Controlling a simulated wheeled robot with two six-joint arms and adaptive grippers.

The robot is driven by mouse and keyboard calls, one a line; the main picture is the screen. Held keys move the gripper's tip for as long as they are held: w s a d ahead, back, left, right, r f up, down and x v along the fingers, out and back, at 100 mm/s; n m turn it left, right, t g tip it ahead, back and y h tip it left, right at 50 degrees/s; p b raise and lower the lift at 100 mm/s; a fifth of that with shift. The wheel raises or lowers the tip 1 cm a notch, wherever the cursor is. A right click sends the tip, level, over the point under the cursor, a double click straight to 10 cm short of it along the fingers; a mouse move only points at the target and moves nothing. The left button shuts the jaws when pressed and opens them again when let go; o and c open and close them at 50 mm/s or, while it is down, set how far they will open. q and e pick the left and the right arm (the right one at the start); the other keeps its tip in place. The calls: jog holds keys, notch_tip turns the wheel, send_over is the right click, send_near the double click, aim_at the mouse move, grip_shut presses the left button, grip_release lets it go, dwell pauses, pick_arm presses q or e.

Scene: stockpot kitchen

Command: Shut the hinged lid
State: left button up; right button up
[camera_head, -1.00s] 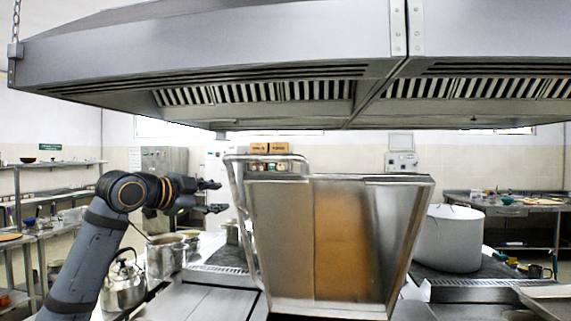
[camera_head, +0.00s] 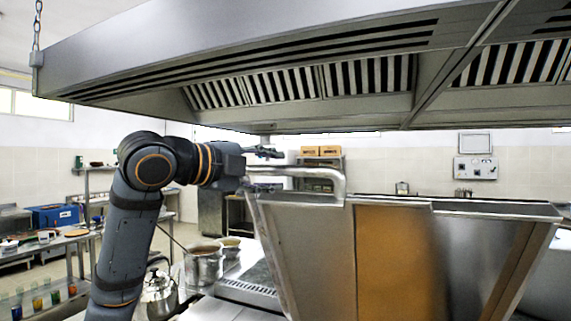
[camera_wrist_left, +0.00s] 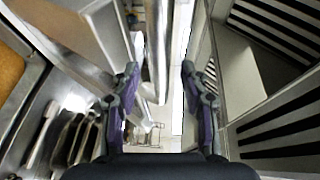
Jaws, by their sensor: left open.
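The hinged lid (camera_head: 400,255) is a large steel panel standing raised, with a brownish reflection down its middle. Its tubular handle (camera_head: 310,171) sticks out at the upper left of the lid. My left gripper (camera_head: 264,165) is at the left end of this handle; one finger shows above the bar and the rest is partly hidden. In the left wrist view my left gripper (camera_wrist_left: 160,95) has its two fingers wide apart, with a metal bar (camera_wrist_left: 160,45) beyond them in the gap. I cannot tell whether they touch it. My right gripper is out of view.
A large extractor hood (camera_head: 300,75) hangs low above the lid and my left arm. Steel pots (camera_head: 203,265) and a kettle (camera_head: 160,296) stand below my left arm. A side table (camera_head: 45,245) with a blue crate stands at the far left.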

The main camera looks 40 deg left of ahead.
aim_at(279, 172)
pick_arm(q)
jog(key=w, duration=0.2)
jog(key=w+p, duration=0.1)
jog(key=shift+w+d+f, duration=0.1)
jog(key=shift+w+d, duration=0.2)
jog(key=shift+w, duration=0.05)
jog(key=shift+f, duration=0.1)
grip_shut()
jog(key=shift+w, duration=0.1)
